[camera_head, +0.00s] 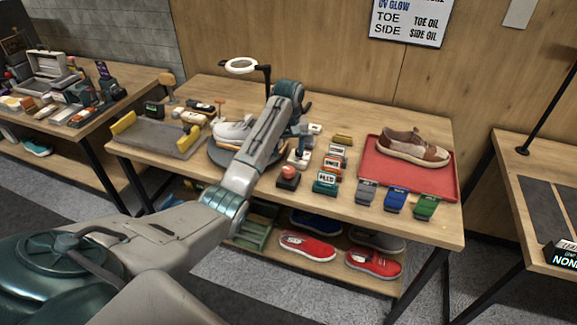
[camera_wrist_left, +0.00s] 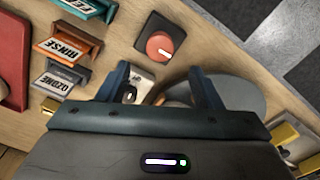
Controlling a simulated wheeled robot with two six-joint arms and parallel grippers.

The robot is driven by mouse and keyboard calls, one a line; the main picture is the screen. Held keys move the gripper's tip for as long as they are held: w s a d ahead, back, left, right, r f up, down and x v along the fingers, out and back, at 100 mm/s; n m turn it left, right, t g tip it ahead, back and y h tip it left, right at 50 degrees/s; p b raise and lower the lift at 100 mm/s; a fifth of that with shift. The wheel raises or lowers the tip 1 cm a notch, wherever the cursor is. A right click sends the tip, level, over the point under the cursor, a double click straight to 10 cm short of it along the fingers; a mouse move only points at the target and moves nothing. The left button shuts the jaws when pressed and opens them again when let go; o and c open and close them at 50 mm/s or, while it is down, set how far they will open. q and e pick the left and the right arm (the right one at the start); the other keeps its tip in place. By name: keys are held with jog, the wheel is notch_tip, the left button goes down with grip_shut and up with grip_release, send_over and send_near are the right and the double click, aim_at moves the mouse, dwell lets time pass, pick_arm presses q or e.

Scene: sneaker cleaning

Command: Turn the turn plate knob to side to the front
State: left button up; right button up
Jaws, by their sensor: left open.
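The turn plate knob (camera_head: 288,172) is a round red dial on a dark square base near the table's front edge. In the left wrist view the knob (camera_wrist_left: 160,45) lies just beyond my fingertips, with a pale pointer mark toward the right of that picture. The dark round turn plate (camera_head: 222,157) carries a white sneaker (camera_head: 231,131), and part of the plate (camera_wrist_left: 240,95) shows in the wrist view. My left gripper (camera_wrist_left: 162,80) is open and empty, its fingers apart and not touching the knob. In the head view my arm partly covers it. My right gripper is out of view.
Labelled blocks, including orange RINSE (camera_wrist_left: 70,40) and grey OZONE (camera_wrist_left: 58,78), stand beside the knob. A red tray (camera_head: 445,183) with a brown sneaker (camera_head: 413,148) is at the right. A grey tray (camera_head: 150,138) lies left.

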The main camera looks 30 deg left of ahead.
aim_at(289, 169)
pick_arm(q)
notch_tip(289, 169, down, 7)
jog(key=shift+f+p, duration=0.1)
jog(key=shift+p, duration=0.75)
jog(key=shift+f, duration=0.5)
jog(key=c, duration=1)
